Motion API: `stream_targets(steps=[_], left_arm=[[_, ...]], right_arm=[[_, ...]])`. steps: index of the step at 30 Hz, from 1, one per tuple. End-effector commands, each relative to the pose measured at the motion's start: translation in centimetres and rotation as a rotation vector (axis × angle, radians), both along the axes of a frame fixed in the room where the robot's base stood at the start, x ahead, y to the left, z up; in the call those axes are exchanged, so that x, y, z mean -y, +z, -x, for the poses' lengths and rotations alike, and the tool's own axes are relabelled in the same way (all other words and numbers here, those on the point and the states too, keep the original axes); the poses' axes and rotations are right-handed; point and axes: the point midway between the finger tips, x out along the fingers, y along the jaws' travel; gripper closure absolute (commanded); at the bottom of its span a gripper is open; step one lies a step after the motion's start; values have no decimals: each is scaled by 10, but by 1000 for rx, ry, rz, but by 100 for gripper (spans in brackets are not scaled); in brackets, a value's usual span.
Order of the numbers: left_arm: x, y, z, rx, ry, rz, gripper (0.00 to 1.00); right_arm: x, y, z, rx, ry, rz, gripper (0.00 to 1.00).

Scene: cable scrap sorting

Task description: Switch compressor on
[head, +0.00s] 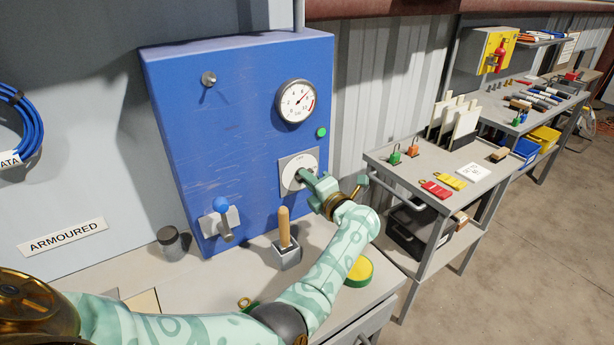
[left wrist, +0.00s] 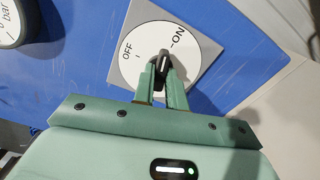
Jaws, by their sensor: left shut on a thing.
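The compressor panel is a blue box (head: 235,140) on the wall. Its rotary switch has a round white dial (head: 290,178) on a grey plate; the dial also shows in the left wrist view (left wrist: 145,72), marked OFF and ON. My left gripper (head: 304,175) is shut on the black switch knob (left wrist: 164,62), one finger on each side. The knob's white line points up in the left wrist view, close to the ON mark and away from OFF. A bright green lamp (head: 321,132) sits above the switch. My right gripper is not in view.
A pressure gauge (head: 296,101) sits above the lamp. A blue-knobbed lever (head: 221,218) is at the panel's lower left. A wooden handle (head: 284,227) stands in a grey holder on the bench below. A grey cart (head: 408,172) with tags stands to the right.

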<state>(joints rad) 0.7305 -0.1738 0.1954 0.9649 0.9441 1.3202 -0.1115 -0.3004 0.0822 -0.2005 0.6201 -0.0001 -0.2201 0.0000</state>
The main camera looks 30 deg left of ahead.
Motion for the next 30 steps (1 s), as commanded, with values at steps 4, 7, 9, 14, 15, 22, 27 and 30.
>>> stream_targets(steps=[4, 7, 9, 14, 15, 22, 27, 30], left_arm=[[1, 2, 0, -92, -2, -39, 100], [1, 2, 0, -144, -2, -60, 100], [1, 1, 0, -174, -2, -73, 100], [1, 1, 0, -221, -2, -92, 100], [1, 1, 0, -227, -2, -95, 100], [1, 0, -1, -247, -2, -104, 100], [1, 0, -1, -248, -2, -103, 100], [1, 0, -1, -247, -2, -103, 100]], right_arm=[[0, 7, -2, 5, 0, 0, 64], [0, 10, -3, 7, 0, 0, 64], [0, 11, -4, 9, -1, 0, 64], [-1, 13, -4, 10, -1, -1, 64], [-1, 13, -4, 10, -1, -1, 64], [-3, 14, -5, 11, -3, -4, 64], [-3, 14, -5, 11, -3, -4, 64], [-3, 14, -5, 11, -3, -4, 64]])
